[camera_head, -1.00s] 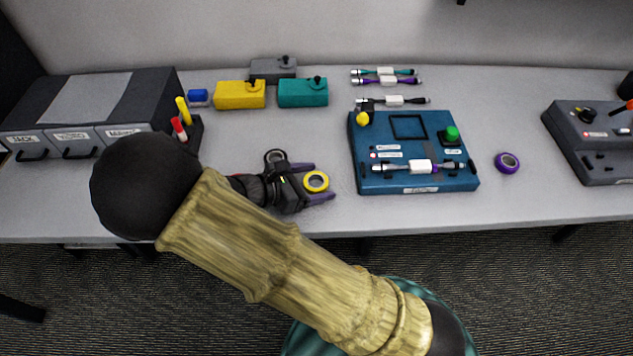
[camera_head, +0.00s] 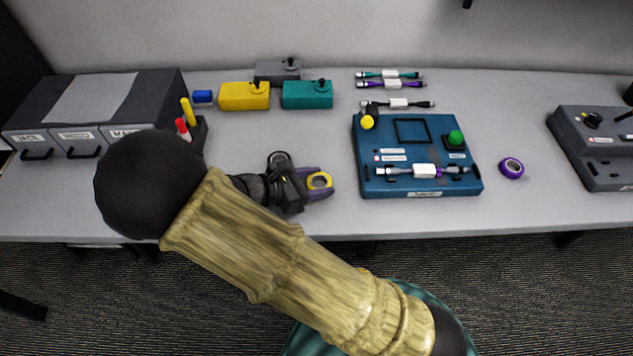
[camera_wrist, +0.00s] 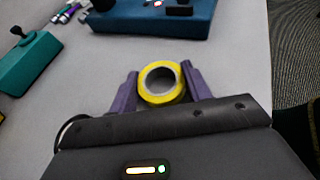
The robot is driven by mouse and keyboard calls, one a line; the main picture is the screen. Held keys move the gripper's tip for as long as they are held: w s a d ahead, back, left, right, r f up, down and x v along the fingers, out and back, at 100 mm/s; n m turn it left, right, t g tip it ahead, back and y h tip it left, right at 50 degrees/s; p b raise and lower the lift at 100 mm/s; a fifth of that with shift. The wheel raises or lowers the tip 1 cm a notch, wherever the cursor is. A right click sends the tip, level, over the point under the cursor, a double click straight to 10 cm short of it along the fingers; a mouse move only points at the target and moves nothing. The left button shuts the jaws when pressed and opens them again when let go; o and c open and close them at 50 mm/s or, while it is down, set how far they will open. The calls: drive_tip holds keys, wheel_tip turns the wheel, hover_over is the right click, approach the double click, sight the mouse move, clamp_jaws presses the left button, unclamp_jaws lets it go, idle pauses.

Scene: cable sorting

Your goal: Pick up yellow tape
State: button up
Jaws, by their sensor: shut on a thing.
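In the wrist view the yellow tape (camera_wrist: 161,84) sits between the two purple fingertips of my gripper (camera_wrist: 160,86). I cannot tell whether the tape is clear of the table.
The blue board (camera_head: 419,187) with cables and buttons stands to the right. A purple tape roll (camera_head: 511,168) lies beyond it. Yellow (camera_head: 244,97) and teal (camera_head: 307,95) boxes stand at the back. Drawers (camera_head: 90,115) stand at left. The table (camera_head: 345,215) is clear around the gripper.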

wheel_tip(320, 180, up, 28)
drive_tip(key=p, duration=0.4)
drive_tip(key=shift+f, duration=0.2)
